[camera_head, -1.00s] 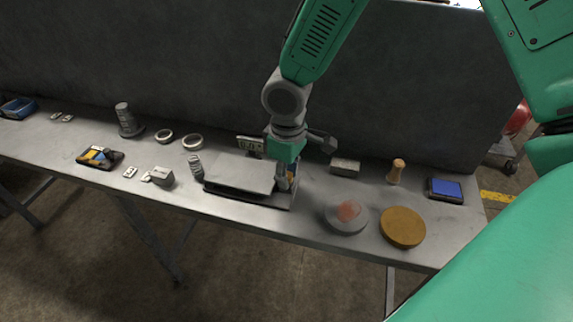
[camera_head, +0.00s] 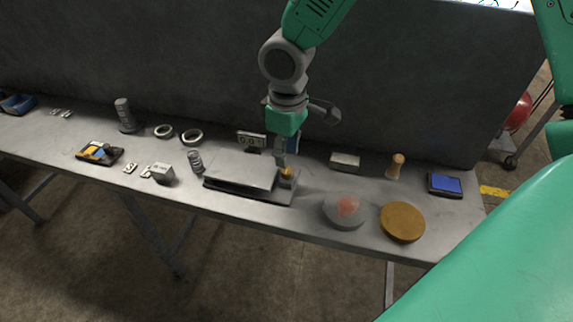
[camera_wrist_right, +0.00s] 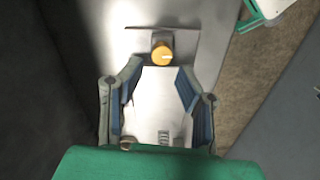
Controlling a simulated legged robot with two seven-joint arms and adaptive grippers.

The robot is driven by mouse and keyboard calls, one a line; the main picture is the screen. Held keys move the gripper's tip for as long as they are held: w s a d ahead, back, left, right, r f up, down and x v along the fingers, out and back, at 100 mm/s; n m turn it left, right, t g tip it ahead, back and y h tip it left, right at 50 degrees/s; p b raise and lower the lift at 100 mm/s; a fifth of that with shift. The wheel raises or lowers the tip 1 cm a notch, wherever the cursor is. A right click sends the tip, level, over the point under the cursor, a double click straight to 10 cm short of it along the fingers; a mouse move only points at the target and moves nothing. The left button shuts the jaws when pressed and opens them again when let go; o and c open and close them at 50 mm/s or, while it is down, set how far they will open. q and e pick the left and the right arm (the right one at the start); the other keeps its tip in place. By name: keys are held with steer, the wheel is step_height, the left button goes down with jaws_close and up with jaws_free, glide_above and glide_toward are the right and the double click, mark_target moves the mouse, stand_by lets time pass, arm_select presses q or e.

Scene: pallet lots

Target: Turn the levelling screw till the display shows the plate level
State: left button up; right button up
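The grey plate (camera_head: 238,170) sits on a dark base near the middle of the bench. The levelling screw is an orange knob (camera_head: 287,173) at its right end; it also shows in the right wrist view (camera_wrist_right: 162,53) with a pale mark on top. The display (camera_head: 251,140) stands behind the plate; its digits are too small to read surely. My right gripper (camera_head: 284,160) is just above the knob. In the right wrist view its fingers (camera_wrist_right: 160,70) are spread, with nothing between them and the knob beyond the tips. My left gripper is not in view.
A spring (camera_head: 195,161) and a pale block (camera_head: 161,173) stand left of the plate. A grey block (camera_head: 345,161), a wooden-handled stamp (camera_head: 396,166), a grey disc (camera_head: 345,211) and a brown disc (camera_head: 402,222) are to the right. A wall closes the bench's back.

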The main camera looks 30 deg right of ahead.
mark_target(287, 170)
step_height(287, 170, up, 7)
steer(key=shift+f, duration=0.2)
steer(key=shift+f, duration=0.1)
stand_by(0.5)
